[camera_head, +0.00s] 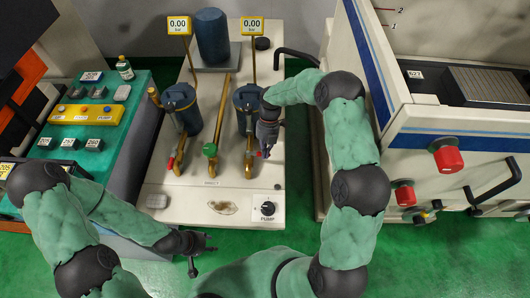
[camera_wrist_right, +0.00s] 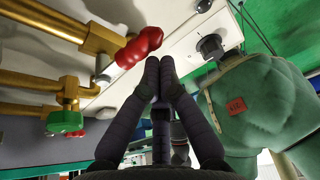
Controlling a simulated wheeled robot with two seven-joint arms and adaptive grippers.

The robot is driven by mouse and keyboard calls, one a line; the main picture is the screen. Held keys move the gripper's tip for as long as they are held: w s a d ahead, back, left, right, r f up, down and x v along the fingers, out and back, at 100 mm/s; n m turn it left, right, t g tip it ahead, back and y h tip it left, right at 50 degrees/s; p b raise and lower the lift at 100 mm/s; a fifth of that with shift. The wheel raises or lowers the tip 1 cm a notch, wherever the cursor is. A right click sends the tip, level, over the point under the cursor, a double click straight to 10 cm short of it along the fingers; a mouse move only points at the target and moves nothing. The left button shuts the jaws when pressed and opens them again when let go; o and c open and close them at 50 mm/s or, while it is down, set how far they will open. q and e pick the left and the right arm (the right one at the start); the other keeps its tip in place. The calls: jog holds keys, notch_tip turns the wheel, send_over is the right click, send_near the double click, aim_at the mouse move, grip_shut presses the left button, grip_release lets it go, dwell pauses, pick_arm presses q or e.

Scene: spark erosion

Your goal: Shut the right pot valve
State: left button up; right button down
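The right pot (camera_head: 248,108) is a dark blue cylinder with a brass pipe below it. Its valve has a red handle, small beside my right gripper in the head view. In the right wrist view the red handle (camera_wrist_right: 140,47) sits on a brass pipe end (camera_wrist_right: 100,38), just beyond and left of the fingertips. My right gripper (camera_head: 265,148) points down beside the pipe; its fingertips (camera_wrist_right: 153,65) are together with nothing visible between them. Whether they touch the handle I cannot tell. My left gripper (camera_head: 203,254) is open and empty, in front of the bench's front edge.
The left pot (camera_head: 180,105) has its own red handle (camera_head: 170,163). A green valve knob (camera_head: 210,150) stands between the pipes. A pump knob (camera_head: 267,208) is at the bench's front. A white machine (camera_head: 440,120) stands right, a green control panel (camera_head: 100,135) left.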

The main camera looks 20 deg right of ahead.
jog(key=shift+r, duration=0.1)
jog(key=v, duration=1.2)
dwell(0.4)
